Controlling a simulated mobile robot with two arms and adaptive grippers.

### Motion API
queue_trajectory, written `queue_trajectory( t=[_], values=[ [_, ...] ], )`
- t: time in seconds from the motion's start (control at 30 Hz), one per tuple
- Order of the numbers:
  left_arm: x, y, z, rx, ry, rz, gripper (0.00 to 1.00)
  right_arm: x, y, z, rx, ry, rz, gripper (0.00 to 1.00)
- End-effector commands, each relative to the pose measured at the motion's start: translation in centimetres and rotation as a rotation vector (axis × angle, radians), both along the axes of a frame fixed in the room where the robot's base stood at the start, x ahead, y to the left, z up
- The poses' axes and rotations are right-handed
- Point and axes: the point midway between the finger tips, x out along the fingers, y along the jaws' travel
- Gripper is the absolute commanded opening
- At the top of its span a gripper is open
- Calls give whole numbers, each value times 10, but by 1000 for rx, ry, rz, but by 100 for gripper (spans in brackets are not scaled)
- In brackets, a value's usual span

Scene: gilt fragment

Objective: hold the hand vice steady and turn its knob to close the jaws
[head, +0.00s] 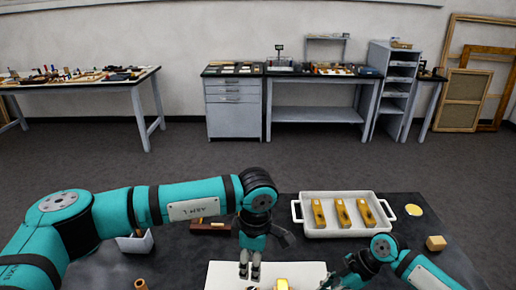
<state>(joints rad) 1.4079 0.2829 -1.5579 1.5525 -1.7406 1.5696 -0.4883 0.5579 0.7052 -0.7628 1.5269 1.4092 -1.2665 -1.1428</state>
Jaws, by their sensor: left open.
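A small brass-coloured piece (281,284) shows at the bottom edge of the head view, over a white sheet (225,271); it may be the hand vice, but most of it is cut off by the frame. Its knob and jaws cannot be made out. My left gripper (249,273) points down over the sheet, just left of the brass piece, with its fingers apart and nothing seen between them. My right gripper (332,284) is low in the view to the right of the brass piece, partly cut off, so its fingers are unclear.
A white tray (299,220) with three brass-and-wood pieces stands behind. A brown block (209,227), a white bin (135,242), a yellow disc (413,210) and a wooden cube (436,243) are on the dark table (400,205). Workbenches stand far off by the wall.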

Motion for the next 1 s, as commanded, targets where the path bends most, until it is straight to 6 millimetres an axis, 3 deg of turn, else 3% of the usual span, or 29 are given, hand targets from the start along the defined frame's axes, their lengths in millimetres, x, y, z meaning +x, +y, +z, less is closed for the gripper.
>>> queue_trajectory(
  t=[0.6, 1.0],
  values=[
    [0, 0, 0, 0, 0, 0, 50, 1, 0, 50, 1, -3, -1, 0],
    [0, 0, 0, 0, 0, 0, 50, 0, -1, 54, 0, -1, -2, 0]
  ],
)
